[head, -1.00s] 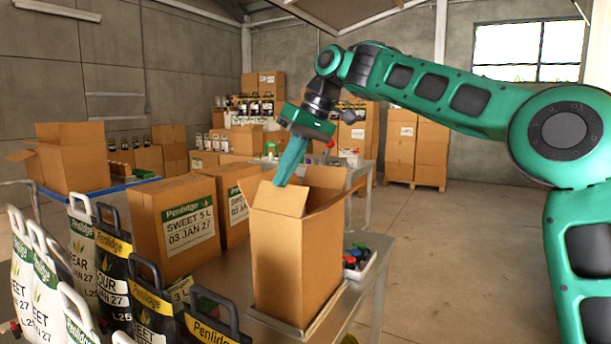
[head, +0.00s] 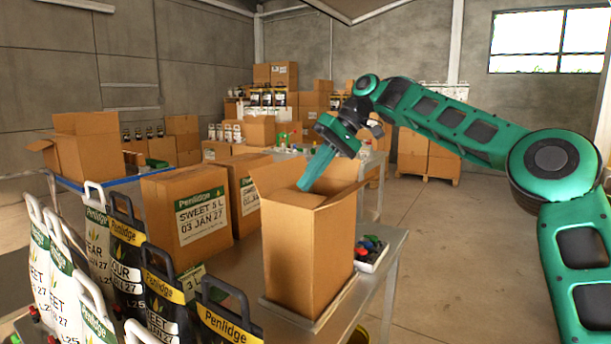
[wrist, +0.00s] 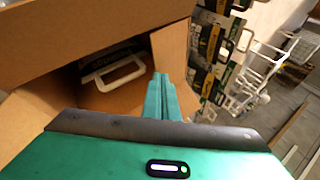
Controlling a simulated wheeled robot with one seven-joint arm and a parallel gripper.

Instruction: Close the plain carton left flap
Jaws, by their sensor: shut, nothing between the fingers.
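The plain carton (head: 305,260) stands upright on the near end of the table, its top open. Its left flap (head: 270,174) stands up, leaning outward. The fingertips hide part of the opening. In the wrist view my gripper (wrist: 160,80) is beside a raised cardboard flap (wrist: 171,52); I cannot tell whether they touch. A container with a white handle (wrist: 113,75) shows inside the carton.
Printed Penlidge cartons (head: 188,218) stand left of the plain carton. Handled jugs (head: 160,305) crowd the near left. A tray of coloured caps (head: 371,252) lies to the right. An open carton (head: 88,148) stands on the blue-edged table behind. The floor at right is clear.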

